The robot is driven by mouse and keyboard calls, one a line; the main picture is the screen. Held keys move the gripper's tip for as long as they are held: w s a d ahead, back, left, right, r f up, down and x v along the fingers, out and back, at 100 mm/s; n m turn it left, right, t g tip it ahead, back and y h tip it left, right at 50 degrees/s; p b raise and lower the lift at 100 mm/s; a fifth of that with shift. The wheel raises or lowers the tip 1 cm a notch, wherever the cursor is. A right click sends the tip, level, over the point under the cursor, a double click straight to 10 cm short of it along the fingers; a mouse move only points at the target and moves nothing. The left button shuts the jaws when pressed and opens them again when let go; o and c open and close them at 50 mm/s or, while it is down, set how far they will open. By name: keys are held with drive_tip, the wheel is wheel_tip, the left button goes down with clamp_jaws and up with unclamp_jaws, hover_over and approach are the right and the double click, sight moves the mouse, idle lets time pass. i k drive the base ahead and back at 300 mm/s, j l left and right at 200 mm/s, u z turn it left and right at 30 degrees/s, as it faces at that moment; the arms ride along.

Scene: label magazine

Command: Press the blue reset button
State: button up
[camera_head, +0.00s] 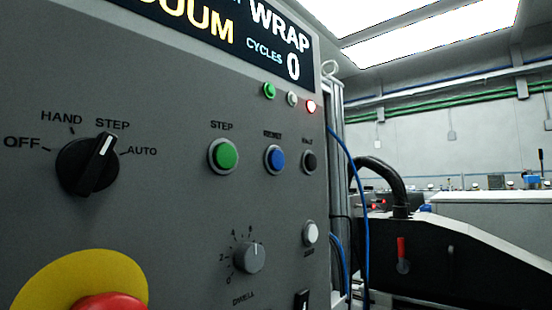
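The blue reset button (277,159) sits in a light ring on the grey control panel (180,225), right of the panel's middle. The label above it is blurred but looks like RESET. The green STEP button (224,155) is to its left and a black button (309,161) is to its right. My gripper does not show in this view, so its place relative to the button cannot be seen. Nothing covers the blue button.
A mode knob (88,165) points near STEP. A red mushroom button (108,302) on a yellow plate (82,277) is at lower left. A dial (249,257) and white button (310,233) are below. The red lamp (311,107) looks lit. Blue cables (361,200) hang at right.

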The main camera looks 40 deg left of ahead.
sight(276, 159)
drive_tip(key=i+l+u, duration=0.1)
drive_tip(key=i+l, duration=0.6)
drive_tip(key=i+l+u, duration=0.15)
drive_tip(key=i+l, duration=0.15)
drive_tip(key=l, duration=0.2)
drive_tip(key=i+l, duration=0.3)
drive_tip(key=l, duration=0.15)
drive_tip(key=u, duration=2.7)
drive_tip(key=l, duration=0.1)
